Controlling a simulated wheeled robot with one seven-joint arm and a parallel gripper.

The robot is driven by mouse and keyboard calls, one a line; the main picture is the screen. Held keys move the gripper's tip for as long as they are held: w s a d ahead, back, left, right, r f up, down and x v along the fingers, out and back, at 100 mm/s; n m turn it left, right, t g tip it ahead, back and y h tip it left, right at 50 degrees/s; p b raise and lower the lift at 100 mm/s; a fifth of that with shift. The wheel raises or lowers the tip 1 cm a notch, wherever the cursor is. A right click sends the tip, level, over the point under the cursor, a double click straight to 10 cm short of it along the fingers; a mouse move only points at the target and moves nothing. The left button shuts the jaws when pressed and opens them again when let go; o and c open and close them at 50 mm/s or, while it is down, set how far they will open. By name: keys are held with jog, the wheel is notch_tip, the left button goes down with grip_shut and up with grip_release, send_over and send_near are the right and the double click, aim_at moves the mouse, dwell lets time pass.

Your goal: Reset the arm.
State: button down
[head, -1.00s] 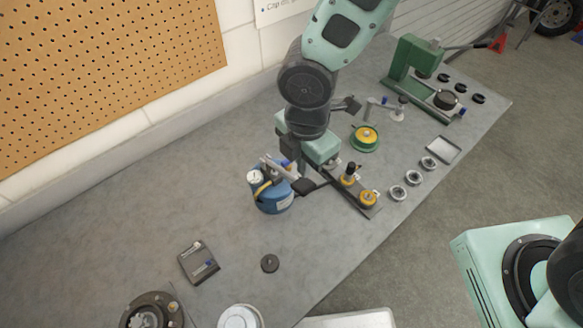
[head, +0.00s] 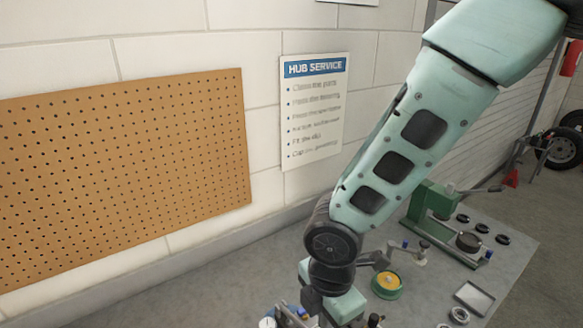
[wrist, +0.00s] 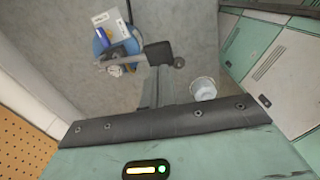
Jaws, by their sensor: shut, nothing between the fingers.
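My arm reaches down over the bench in the head view, with its pale green hand (head: 343,306) at the bottom edge. The fingers are cut off there. In the wrist view my gripper (wrist: 158,54) shows as a grey finger part with a dark tip. It is shut, with nothing held. A blue round caddy (wrist: 101,42) with tools in it lies just beyond and to the left of the fingertips. I cannot tell whether they touch it.
A green press (head: 437,215) and a green-and-yellow round part (head: 387,284) stand on the grey bench (head: 235,280). A pegboard (head: 125,170) and a hub service sign (head: 315,110) are on the wall. A white round container (wrist: 203,89) shows in the wrist view.

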jog(key=s+d+m+b, duration=0.7)
jog(key=s+m+b, duration=0.4)
jog(key=m, duration=0.5)
jog(key=shift+d+f+y+b, duration=0.15)
jog(key=shift+d+y+b, duration=0.2)
jog(key=shift+b, duration=0.35)
jog(key=c, duration=2.1)
grip_release()
jog(key=shift+c, duration=0.2)
